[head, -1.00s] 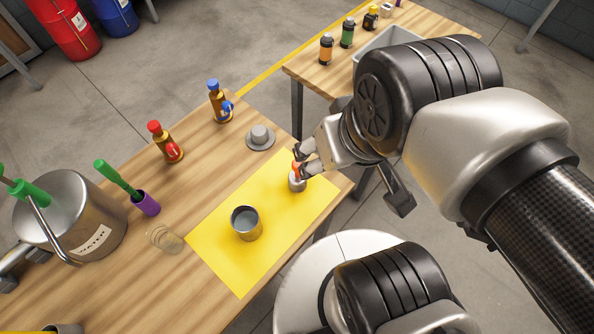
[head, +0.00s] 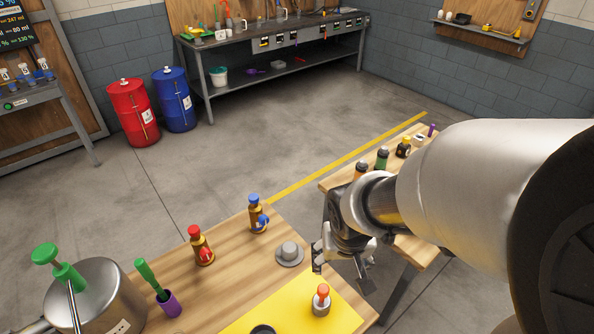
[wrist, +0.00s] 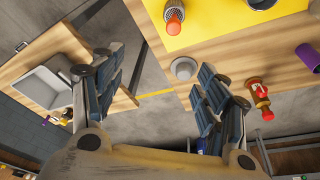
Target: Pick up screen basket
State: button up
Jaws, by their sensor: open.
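I cannot tell for certain which thing is the screen basket. A small metal canister with an orange top (head: 321,303) stands on the yellow mat (head: 285,310).
A red-capped bottle (head: 202,247), a blue-capped bottle (head: 257,216), a purple holder with a green handle (head: 168,303) and a metal pot (head: 105,300) stand on the left. A second table (head: 420,250) with bottles is at right. Floor lies between tables and drums.

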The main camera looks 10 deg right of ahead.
jog(key=g+p, duration=0.1)
jog(key=p, duration=0.2)
send_near(325, 291)
jog(key=shift+m, duration=0.3)
jog(key=f+b, duration=0.3)
jog(key=w+f+b, duration=0.1)
jog(key=f+b, duration=0.1)
jog(key=f, duration=0.2)
jog(key=f+b, duration=0.3)
jog(key=f, duration=0.1)
jog(key=shift+w+d+f+b, duration=0.1)
jog(key=shift+w+d+b, duration=0.2)
jog(key=shift+w+d, duration=0.1)
jog(key=f+b, duration=0.2)
jog(key=f, duration=0.1)
jog(key=w+f+b, duration=0.1)
jog(key=f+b, duration=0.1)
jog(key=f, duration=0.1)
jog(key=shift+w+a+f+b, duration=0.1)
jog(key=shift+b, duration=0.2)
jog(key=shift+c, duration=0.5)
jog(key=c, duration=1.1)
jog(key=shift+o, duration=0.2)
